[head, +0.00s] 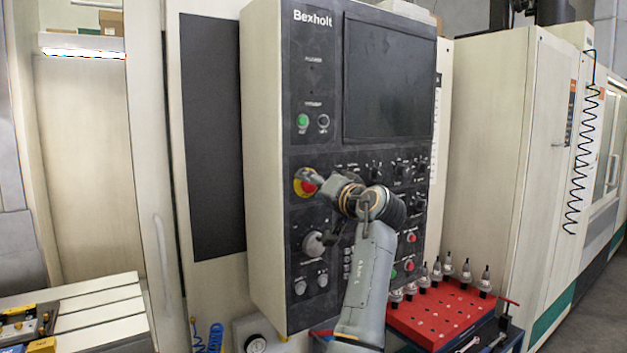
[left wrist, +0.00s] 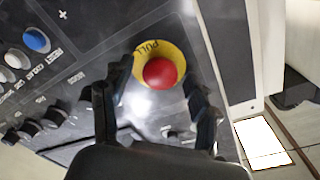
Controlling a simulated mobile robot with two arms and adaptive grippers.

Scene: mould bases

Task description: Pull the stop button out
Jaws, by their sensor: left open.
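The stop button (head: 308,187) is a red knob on a yellow ring, set in the dark front of the Bexholt control panel. In the left wrist view the red knob (left wrist: 160,73) is plain to see, with the word PULL on the yellow ring (left wrist: 143,52). My left gripper (head: 318,178) is in front of the button and partly hides it. Its fingers are apart, one on each side of the knob in the left wrist view (left wrist: 156,74). I see no clear contact between fingers and knob. My right gripper is not in view.
The control panel (head: 268,225) has a dark screen (head: 388,82), a green button (head: 303,121) and several knobs around the stop button. A red tray (head: 440,312) with several tool holders stands below right. A slatted bench (head: 105,305) is at lower left.

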